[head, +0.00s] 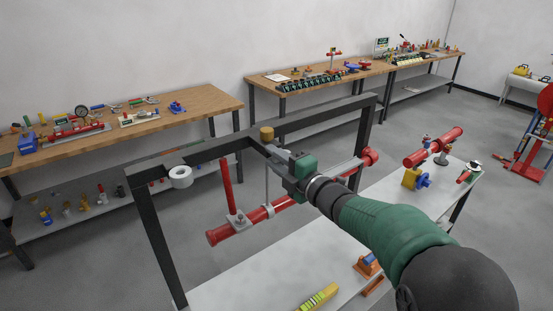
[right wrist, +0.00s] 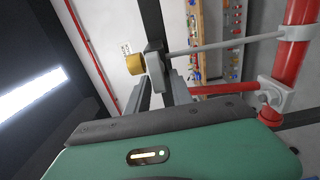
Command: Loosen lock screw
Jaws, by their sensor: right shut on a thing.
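My right gripper (head: 277,152) reaches in from the lower right to a small grey clamp at the black overhead frame. In the right wrist view its two grey fingers (right wrist: 158,88) are closed at the grey clamp block (right wrist: 155,65). The lock screw is between the fingertips and mostly hidden. A brass-coloured round knob (head: 267,134) stands on top at the clamp, just beyond the fingers; it also shows in the right wrist view (right wrist: 135,64). A thin grey rod (right wrist: 225,43) runs from the clamp to the red pipe (head: 254,219). My left gripper is not in view.
The black frame (head: 155,235) stands around a pale bench (head: 290,265). A white tape roll (head: 180,177) sits at its left beam. An orange tool (head: 367,266) and a yellow level (head: 318,298) lie on the bench. Wooden tables (head: 200,108) with fittings stand behind.

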